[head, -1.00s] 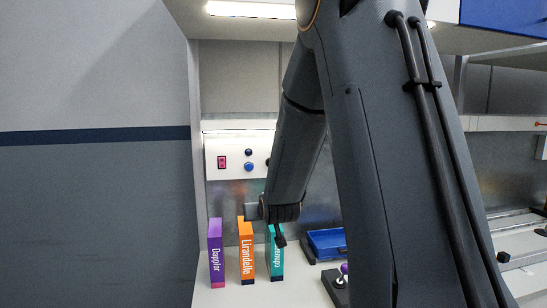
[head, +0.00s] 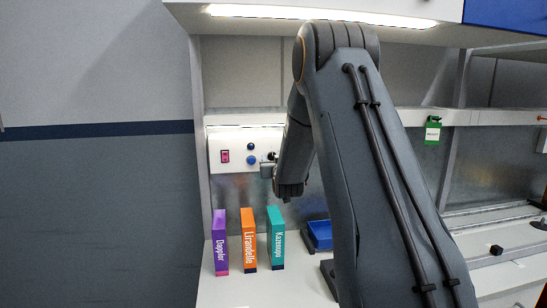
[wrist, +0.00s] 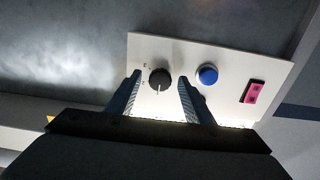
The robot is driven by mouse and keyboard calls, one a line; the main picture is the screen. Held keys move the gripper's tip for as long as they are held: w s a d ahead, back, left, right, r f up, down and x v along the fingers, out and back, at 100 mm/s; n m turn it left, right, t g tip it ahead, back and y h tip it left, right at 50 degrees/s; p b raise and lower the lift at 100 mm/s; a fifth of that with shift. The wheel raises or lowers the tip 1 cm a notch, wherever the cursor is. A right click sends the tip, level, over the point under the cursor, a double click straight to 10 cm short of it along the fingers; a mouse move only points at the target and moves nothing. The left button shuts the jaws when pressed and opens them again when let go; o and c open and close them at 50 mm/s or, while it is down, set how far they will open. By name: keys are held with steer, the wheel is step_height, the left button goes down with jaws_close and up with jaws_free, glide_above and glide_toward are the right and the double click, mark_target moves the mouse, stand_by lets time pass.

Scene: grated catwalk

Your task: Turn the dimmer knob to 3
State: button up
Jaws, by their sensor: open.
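The dimmer knob (wrist: 160,79) is round and black with a white pointer line, on a white panel (wrist: 140,47). In the wrist view the line points down the picture; the marks beside it are too small to read. My gripper (wrist: 160,80) is open, one finger on each side of the knob, with gaps showing. I cannot tell how deep the fingertips reach. In the head view my gripper (head: 267,168) is at the right part of the panel (head: 235,138), with the knob (head: 272,156) just above it, partly hidden by my arm.
The panel also bears a blue button (wrist: 208,75) and a pink rocker switch (wrist: 254,91). Purple (head: 220,242), orange (head: 249,240) and teal (head: 276,238) boxes stand on the counter below. A blue tray (head: 320,235) sits right of them. A grey wall (head: 95,210) bounds the left.

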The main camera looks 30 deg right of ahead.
steer(key=shift+w+d, duration=0.1)
steer(key=shift+w, duration=0.3)
steer(key=shift+c, duration=0.4)
steer(key=c, duration=1)
steer(key=shift+o, duration=0.2)
